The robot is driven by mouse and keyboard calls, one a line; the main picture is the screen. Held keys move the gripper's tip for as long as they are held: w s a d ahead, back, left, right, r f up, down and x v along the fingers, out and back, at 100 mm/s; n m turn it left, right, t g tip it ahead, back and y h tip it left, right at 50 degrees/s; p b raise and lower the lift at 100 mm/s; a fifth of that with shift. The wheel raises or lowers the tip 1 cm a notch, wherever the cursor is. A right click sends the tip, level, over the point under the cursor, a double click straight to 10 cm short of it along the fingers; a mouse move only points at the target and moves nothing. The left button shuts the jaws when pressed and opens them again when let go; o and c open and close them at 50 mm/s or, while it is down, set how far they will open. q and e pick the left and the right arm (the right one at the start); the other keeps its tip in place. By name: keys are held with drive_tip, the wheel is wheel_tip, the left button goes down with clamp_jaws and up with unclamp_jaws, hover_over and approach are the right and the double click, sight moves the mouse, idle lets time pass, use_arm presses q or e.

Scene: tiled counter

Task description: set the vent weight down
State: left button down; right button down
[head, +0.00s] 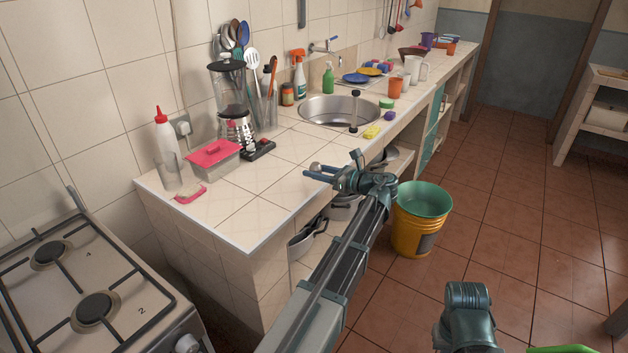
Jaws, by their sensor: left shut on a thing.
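The vent weight (315,166) appears as a small grey metallic piece at the blue fingertips of my left gripper (318,172). The gripper is shut on it. It is over the front part of the tiled counter (262,196), near the front edge and to the left of the sink. The fingers partly hide the weight, and I cannot tell whether it touches the tiles. My right gripper is out of view; only a link of that arm shows at the bottom right.
A pink-lidded box (214,152), a blender (232,110) and a squeeze bottle (165,140) stand at the back left. The sink (340,108) and a yellow sponge (371,132) lie beyond the gripper. A yellow bucket (415,238) stands on the floor.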

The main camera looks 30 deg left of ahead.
sight(314, 184)
use_arm(q)
drive_tip(key=shift+w+a, duration=0.1)
drive_tip(key=shift+a, duration=0.1)
drive_tip(key=f+b, duration=0.3)
drive_tip(key=shift+w+a+f+b, duration=0.25)
drive_tip(key=shift+a+f+b, duration=0.1)
drive_tip(key=shift+f, duration=0.1)
drive_tip(key=shift+c, duration=2.3)
unclamp_jaws()
drive_tip(key=shift+r, duration=0.25)
drive_tip(key=s+d+r+p, duration=0.1)
drive_tip(key=d, duration=1.1)
drive_tip(key=shift+r+p, duration=0.2)
drive_tip(key=shift+p, duration=0.15)
